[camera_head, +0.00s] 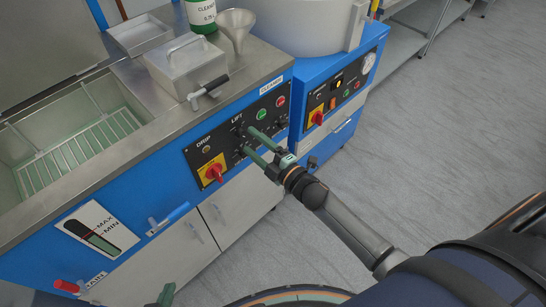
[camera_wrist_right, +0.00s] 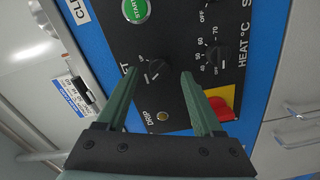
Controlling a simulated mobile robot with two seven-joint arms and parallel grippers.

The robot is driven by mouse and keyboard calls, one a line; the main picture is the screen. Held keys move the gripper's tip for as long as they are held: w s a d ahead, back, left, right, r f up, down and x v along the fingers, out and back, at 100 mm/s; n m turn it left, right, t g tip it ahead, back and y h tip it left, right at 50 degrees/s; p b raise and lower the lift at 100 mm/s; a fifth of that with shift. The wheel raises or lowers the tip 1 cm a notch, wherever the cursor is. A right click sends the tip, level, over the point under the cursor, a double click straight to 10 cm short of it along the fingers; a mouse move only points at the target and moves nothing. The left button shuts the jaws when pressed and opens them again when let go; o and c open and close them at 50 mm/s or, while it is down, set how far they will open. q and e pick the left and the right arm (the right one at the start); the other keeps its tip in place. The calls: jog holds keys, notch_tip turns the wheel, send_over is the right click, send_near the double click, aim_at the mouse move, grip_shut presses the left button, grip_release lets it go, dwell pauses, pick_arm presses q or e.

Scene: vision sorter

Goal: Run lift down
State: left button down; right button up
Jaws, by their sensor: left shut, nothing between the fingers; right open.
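The black control panel (camera_head: 191,158) is on the blue front of the cleaning machine, with a LIFT label above its middle. In the right wrist view the lift knob (camera_wrist_right: 155,72) is a small black rotary knob with a white mark. My right gripper (camera_head: 246,139) has its green fingers open and pointed at the panel. In its wrist view the fingertips (camera_wrist_right: 159,73) lie on either side of the lift knob; I cannot tell whether they touch it. In the head view the fingers hide most of the knob. My left gripper (camera_head: 166,293) shows only its green fingertips at the bottom edge, shut and empty.
A red and yellow main switch (camera_head: 214,172) and a heat knob (camera_wrist_right: 217,56) sit near the fingers. The green start button (camera_wrist_right: 134,10) is close too. Blue-handled valve (camera_head: 168,218) juts below. Floor at right is clear.

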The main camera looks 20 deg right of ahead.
jog(key=v, duration=1)
jog(key=s+a+f+m+g+h+p, duration=0.1)
jog(key=s+f+m+g+h+p, duration=0.1)
jog(key=s+m, duration=0.5)
jog(key=s+a+f+m+g+h+p, duration=0.1)
jog(key=s+a+f+m+g+p, duration=0.1)
jog(key=s+m+g+p, duration=0.3)
jog(key=s+f+m+g, duration=0.1)
jog(key=s+m, duration=0.1)
jog(key=m, duration=0.2)
jog(key=shift+f+h, duration=0.35)
jog(key=shift+h, duration=0.05)
